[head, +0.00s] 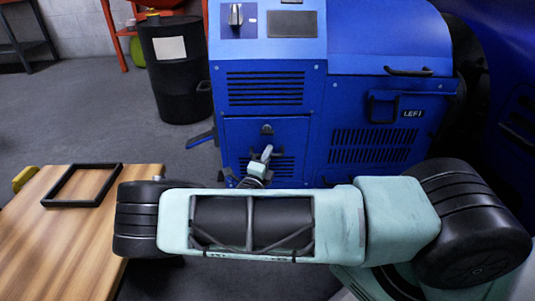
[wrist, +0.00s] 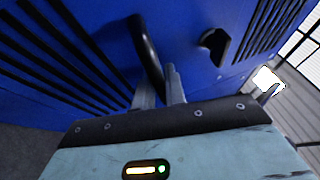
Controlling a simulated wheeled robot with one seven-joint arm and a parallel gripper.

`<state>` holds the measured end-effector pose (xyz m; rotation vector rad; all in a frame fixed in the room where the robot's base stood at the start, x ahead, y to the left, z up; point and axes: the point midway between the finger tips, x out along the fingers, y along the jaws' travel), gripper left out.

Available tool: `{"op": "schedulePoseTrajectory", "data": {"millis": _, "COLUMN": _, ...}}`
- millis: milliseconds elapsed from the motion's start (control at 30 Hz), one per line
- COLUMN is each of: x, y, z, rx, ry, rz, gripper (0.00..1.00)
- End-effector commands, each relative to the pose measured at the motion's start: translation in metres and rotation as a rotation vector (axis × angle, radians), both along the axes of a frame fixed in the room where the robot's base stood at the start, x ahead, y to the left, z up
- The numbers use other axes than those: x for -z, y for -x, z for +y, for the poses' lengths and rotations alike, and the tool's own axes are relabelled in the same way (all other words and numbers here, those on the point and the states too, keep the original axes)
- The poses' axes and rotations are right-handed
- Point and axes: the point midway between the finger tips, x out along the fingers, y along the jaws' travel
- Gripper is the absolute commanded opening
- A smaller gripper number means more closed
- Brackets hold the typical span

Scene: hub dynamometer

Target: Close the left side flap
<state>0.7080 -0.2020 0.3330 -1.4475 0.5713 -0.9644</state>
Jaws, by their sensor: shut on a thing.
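A blue panel (head: 240,134) with louvres and a dark latch (head: 267,129) is low on the front of the blue machine. It looks nearly flush; I cannot tell whether a gap remains at its edge. My gripper (head: 266,151) is at this panel, below the latch. In the wrist view, my gripper (wrist: 159,88) is shut on a black bar handle (wrist: 146,50), and the latch (wrist: 214,43) is to the right of it. My fingers hide the handle's lower end. A louvred side panel (head: 340,110) lettered LEFT, with a dark recessed latch (head: 383,106), is to the right and looks flush.
A wooden table (head: 75,230) with a black frame (head: 82,186) stands at the left. A black drum (head: 176,70) stands behind it on grey floor. Another black handle (head: 408,71) is at the machine's upper right. My arm crosses the foreground.

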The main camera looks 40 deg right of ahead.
Motion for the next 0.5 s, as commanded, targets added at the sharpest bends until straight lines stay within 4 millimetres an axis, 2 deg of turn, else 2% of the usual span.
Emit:
{"op": "schedulePoseTrajectory", "data": {"millis": 67, "x": -0.0069, "y": -0.0033, "z": -0.0020, "rx": -0.001, "ry": -0.017, "rz": 0.021, "gripper": 0.00}}
{"op": "schedulePoseTrajectory", "data": {"millis": 500, "x": -0.0022, "y": -0.0083, "z": -0.0055, "rx": -0.001, "ry": -0.035, "rz": 0.051, "gripper": 0.00}}
